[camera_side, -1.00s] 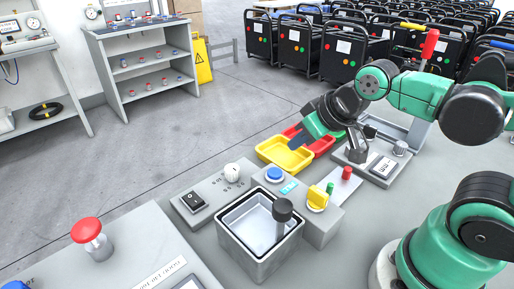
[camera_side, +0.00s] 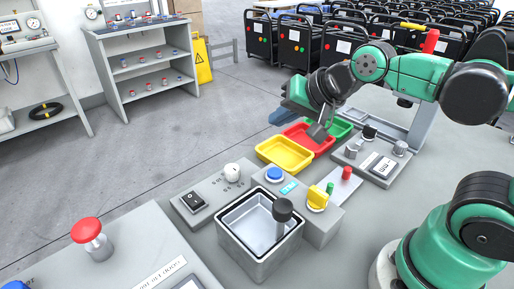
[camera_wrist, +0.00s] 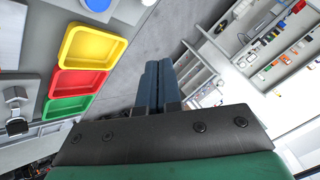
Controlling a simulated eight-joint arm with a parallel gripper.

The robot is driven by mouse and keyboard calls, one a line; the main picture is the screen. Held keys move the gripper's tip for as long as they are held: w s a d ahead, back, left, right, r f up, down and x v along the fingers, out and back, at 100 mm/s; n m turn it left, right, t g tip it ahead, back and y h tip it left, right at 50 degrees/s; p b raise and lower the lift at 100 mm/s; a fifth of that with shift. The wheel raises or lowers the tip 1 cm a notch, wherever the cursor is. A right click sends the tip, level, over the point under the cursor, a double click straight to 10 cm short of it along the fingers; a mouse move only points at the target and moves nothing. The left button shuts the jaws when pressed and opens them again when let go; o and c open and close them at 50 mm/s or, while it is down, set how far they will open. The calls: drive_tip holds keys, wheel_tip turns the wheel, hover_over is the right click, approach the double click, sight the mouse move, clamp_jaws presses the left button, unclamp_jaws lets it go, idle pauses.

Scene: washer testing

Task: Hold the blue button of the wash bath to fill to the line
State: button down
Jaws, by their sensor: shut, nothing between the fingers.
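The wash bath (camera_side: 262,262) is an open square metal tub with a pale inside; I cannot make out a water level or a fill line. A dark round-topped handle (camera_side: 283,209) stands at its right side. The blue button (camera_side: 275,174) sits on a grey panel just behind the bath, and nothing touches it. My gripper (camera_side: 273,119) is shut and empty, beyond the trays and well away from the button. Its blue fingers lie together in the wrist view (camera_wrist: 158,82). The bath is not identifiable in the wrist view.
Yellow (camera_side: 285,154), red (camera_side: 318,146) and green (camera_side: 343,127) trays stand behind the panel. A yellow knob (camera_side: 317,198) and a red button (camera_side: 347,173) are right of the blue button. A black switch (camera_side: 193,201) and white dial (camera_side: 232,173) are left. A red mushroom button (camera_side: 87,230) stands front left.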

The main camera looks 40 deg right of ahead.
sight(269, 169)
idle(0.3)
drive_tip(key=shift+f, duration=4.4)
drive_tip(key=shift+f, duration=0.4)
drive_tip(key=shift+f, duration=0.4)
idle(2.5)
